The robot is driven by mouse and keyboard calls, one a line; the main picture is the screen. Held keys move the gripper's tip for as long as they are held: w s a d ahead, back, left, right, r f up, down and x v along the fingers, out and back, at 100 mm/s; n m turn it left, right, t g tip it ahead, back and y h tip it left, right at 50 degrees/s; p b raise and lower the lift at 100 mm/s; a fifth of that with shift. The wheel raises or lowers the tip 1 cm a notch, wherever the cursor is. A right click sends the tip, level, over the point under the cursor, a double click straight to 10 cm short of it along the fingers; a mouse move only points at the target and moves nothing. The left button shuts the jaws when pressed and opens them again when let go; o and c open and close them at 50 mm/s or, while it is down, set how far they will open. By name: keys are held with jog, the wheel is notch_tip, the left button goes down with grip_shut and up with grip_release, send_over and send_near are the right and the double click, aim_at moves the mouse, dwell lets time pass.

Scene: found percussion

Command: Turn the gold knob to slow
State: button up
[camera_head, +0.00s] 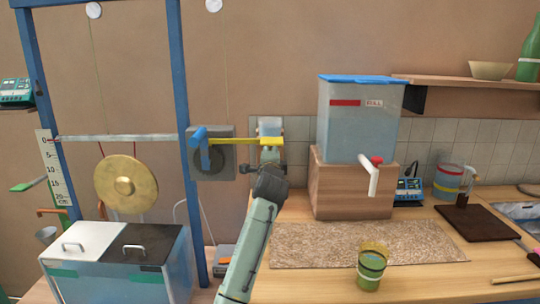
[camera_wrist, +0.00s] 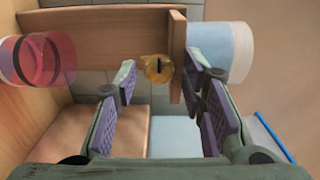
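The gold knob (camera_wrist: 157,68) shows in the wrist view as a small round gold piece with a dark upright slot or mark on its face. It is beside a brown wooden board. My gripper (camera_wrist: 161,80) is open, with its purple-padded fingers on either side of the knob in the picture. A gap shows between each finger and the knob, and I see no contact. I cannot read any "slow" label. In the head view my arm reaches up toward the wall beside the yellow bar (camera_head: 250,141); I cannot make out the knob there.
In the wrist view a pink clear cup (camera_wrist: 38,60) is at left and a pale blue-white cylinder (camera_wrist: 228,50) at right. In the head view a water tank (camera_head: 357,120) stands on a wooden block (camera_head: 345,190), right of my arm. A gong (camera_head: 125,184) hangs at left.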

jog(key=shift+o, duration=0.4)
jog(key=s, duration=1.2)
